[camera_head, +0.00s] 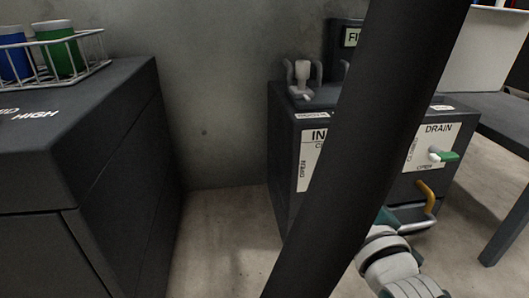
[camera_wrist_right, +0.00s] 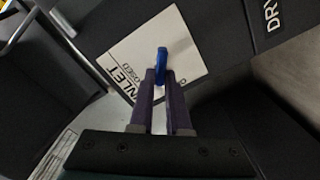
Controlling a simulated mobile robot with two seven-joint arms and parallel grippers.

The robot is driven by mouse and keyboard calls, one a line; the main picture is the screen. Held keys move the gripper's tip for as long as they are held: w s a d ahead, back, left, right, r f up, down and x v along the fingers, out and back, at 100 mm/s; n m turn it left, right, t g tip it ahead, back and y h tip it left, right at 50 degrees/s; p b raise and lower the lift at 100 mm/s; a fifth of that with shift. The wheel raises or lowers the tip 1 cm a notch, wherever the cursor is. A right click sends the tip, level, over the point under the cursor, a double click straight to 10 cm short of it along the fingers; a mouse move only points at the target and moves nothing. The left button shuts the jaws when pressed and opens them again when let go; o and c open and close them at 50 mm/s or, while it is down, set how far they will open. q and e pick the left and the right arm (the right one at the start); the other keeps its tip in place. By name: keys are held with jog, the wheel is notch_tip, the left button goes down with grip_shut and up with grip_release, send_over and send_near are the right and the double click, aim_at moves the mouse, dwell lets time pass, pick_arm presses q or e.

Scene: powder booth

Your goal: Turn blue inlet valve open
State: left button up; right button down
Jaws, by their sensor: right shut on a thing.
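The blue inlet valve handle (camera_wrist_right: 161,60) shows in the right wrist view, in front of the white INLET label plate (camera_wrist_right: 130,55). My right gripper (camera_wrist_right: 161,77) is shut on the handle, with its two purple fingers on either side of it. The handle points roughly away from the gripper, along the fingers. In the head view, a dark beam hides the valve and most of the gripper; part of the INLET label (camera_head: 309,160) shows left of the beam on the dark cabinet (camera_head: 283,130). My left gripper is not in view.
A DRAIN label (camera_head: 446,137) with a green-handled valve (camera_head: 447,156) is on the cabinet's right side, above a yellow handle (camera_head: 427,197). A dark cabinet (camera_head: 85,125) with a wire rack (camera_head: 75,68) of cups stands at left. Floor (camera_head: 220,240) between them is clear.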

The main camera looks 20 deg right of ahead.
jog(key=n, duration=0.4)
jog(key=shift+f, duration=0.15)
jog(key=shift+n, duration=1.7)
jog(key=c, duration=0.9)
grip_release()
jog(key=shift+s+a, duration=0.1)
jog(key=shift+s, duration=0.2)
jog(key=p+v, duration=0.4)
jog(key=v, duration=0.5)
jog(key=shift+s+a, duration=0.1)
jog(key=shift+s, duration=0.05)
